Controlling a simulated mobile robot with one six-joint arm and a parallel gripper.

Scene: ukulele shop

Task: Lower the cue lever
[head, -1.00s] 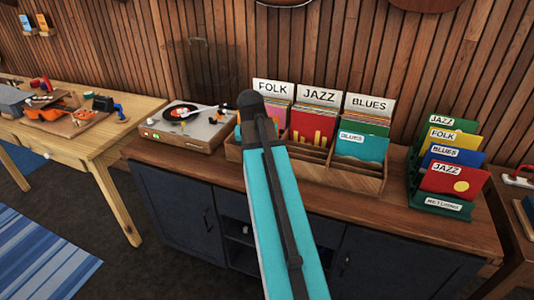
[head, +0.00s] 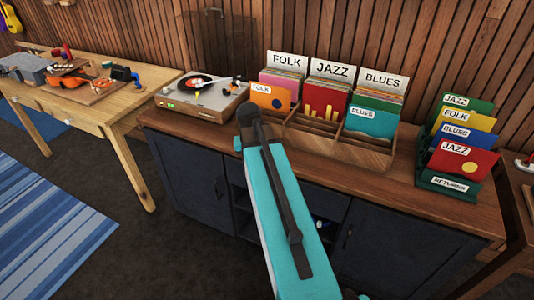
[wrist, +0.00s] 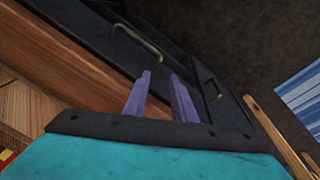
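The turntable (head: 186,103) stands at the left end of the dark wooden cabinet top in the head view. It has a black record with a red label and a light tonearm (head: 222,82). Small parts sit by the tonearm's base at the right; the cue lever is too small to tell apart there. My gripper (wrist: 160,77) shows in the wrist view as two purple fingers with a gap between them, empty, over the cabinet's dark front. In the head view my teal arm hides it. The turntable does not show in the wrist view.
A wooden crate of records (head: 352,151) stands right of the turntable, with a green returns rack (head: 447,184) farther right. A wooden table (head: 140,98) with a ukulele and tools is at left. Cabinet handles (wrist: 137,40) stick out below the gripper. Floor in front is open.

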